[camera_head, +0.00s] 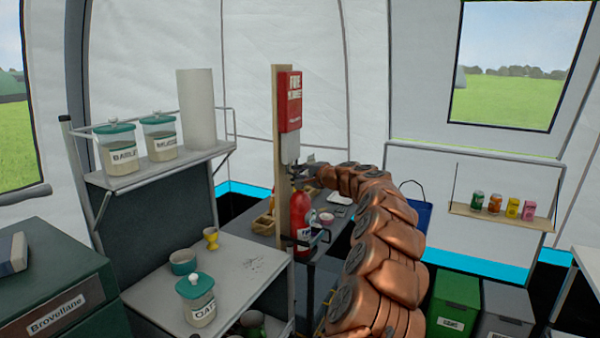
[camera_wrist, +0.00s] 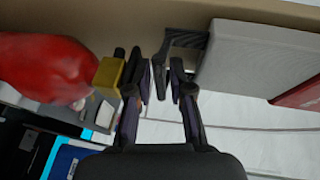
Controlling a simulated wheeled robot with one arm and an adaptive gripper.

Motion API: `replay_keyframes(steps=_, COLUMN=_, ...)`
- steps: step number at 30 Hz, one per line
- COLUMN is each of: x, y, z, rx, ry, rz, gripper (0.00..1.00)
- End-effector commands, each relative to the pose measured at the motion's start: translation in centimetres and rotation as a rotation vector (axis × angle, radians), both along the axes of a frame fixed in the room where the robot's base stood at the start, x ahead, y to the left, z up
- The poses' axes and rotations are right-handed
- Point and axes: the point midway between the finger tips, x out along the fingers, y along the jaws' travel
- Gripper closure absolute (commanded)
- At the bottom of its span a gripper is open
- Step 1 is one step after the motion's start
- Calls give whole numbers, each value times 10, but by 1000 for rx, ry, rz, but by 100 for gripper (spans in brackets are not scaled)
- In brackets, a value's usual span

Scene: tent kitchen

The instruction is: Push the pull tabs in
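The red fire blanket holder (camera_head: 290,100) is fixed to an upright wooden board, with a pale lower part (camera_head: 290,149). In the wrist view this pale block (camera_wrist: 255,60) is at the right, with a sliver of red at the edge. Dark strap-like pull tabs (camera_wrist: 187,38) stick out from its end toward my gripper. One dark piece (camera_wrist: 162,62) sits between my fingers. My gripper (camera_wrist: 164,78) is partly open, with gaps visible beside that piece. In the head view my gripper (camera_head: 301,172) is just below the holder, small and partly hidden.
A red extinguisher (camera_head: 304,232) stands against the board (camera_head: 281,200) below my gripper; it also shows in the wrist view (camera_wrist: 45,65). A shelf with jars (camera_head: 160,160) is to the left. A wall shelf with cans (camera_head: 500,214) is to the right.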

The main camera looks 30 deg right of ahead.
Motion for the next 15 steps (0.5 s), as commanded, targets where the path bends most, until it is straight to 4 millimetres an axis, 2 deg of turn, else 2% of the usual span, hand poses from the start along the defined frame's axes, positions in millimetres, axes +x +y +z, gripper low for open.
replay_keyframes(steps=8, x=1, y=0, z=0, rx=0, ry=0, rz=0, gripper=79)
replay_keyframes(steps=15, x=0, y=0, z=0, rx=-1, ry=0, rz=0, gripper=100)
